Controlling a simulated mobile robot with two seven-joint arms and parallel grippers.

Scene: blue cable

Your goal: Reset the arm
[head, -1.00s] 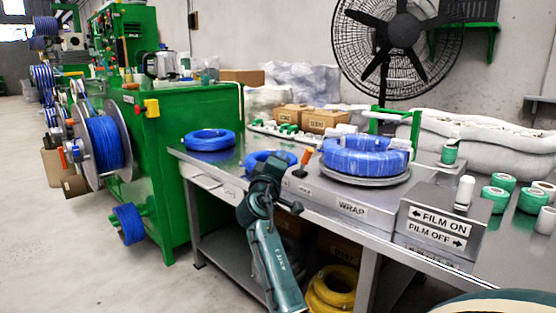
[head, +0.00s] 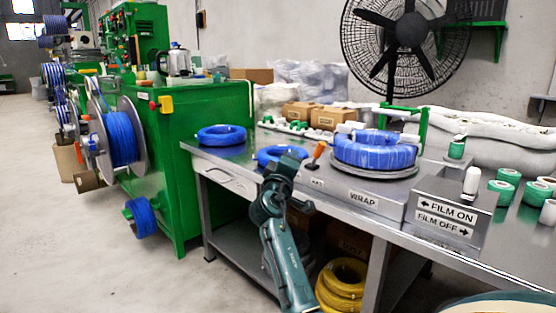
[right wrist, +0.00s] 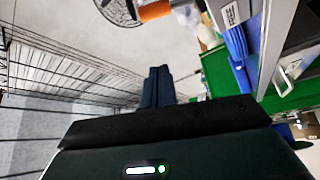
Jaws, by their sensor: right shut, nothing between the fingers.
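My right arm reaches up from the bottom middle of the head view in front of the bench. Its gripper (head: 284,164) shows small and dark at the bench's front edge, beside a blue cable coil (head: 279,155) that it partly overlaps in the picture. In the right wrist view the two dark fingers (right wrist: 158,88) are together, with nothing between them. I cannot tell from the head view how far the gripper is from the coil. My left gripper is in neither view.
The steel bench carries another blue coil (head: 221,135), a wrapped blue coil (head: 373,150) on a turntable, an orange-handled lever (head: 317,154) and a film switch box (head: 445,207). A green machine (head: 200,130) with a blue cable reel (head: 121,138) stands left. Yellow coils (head: 341,284) lie below. Floor at left is clear.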

